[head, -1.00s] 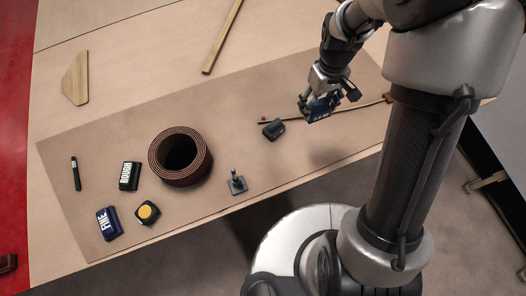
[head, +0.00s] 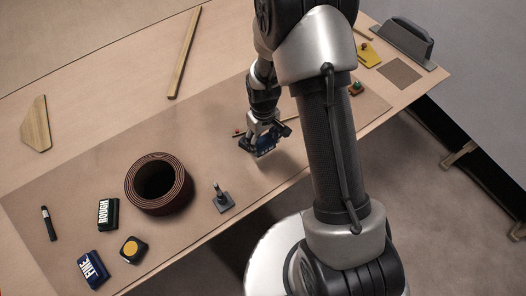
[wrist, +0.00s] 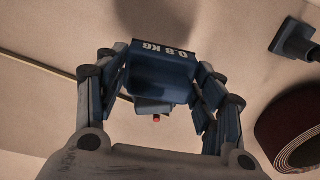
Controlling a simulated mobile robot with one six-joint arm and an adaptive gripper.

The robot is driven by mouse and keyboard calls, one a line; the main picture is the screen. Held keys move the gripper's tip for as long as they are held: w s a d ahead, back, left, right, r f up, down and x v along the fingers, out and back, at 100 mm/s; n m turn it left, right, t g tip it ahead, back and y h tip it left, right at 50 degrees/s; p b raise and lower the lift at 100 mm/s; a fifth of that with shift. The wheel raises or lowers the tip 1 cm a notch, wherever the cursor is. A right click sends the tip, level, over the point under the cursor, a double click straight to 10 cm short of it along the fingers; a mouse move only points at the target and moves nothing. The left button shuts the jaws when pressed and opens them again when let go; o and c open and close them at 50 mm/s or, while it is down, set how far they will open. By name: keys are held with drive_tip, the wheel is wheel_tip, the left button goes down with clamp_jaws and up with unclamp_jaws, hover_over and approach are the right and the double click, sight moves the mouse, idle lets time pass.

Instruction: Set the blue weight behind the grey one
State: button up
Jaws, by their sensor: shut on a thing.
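My gripper (head: 262,141) is shut on the blue weight (head: 262,149), over the brown mat. In the wrist view the blue weight (wrist: 162,76) sits between the fingers, with "0.8 KG" upside down on one face. A shadow lies apart from it, so it appears held above the mat. The grey weight (wrist: 154,105) shows partly in the wrist view, just below the blue one in the picture and overlapped by it. In the head view the grey weight is hidden behind my gripper and the blue weight. Whether the two weights touch, I cannot tell.
A thin stick with a red tip (wrist: 156,117) lies close by the grey weight. A brown coil (head: 160,184) and small grey stand (head: 222,199) are left of my gripper. ROUGH block (head: 108,213), FINE block (head: 93,269) and yellow-topped block (head: 133,249) lie farther left.

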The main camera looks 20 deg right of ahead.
sight(263, 150)
drive_tip(key=shift+f+b, duration=0.75)
drive_tip(key=shift+f, duration=2.3)
drive_tip(key=shift+f, duration=0.2)
drive_tip(key=o, duration=1.7)
drive_tip(key=shift+o, duration=0.2)
drive_tip(key=shift+r, duration=0.1)
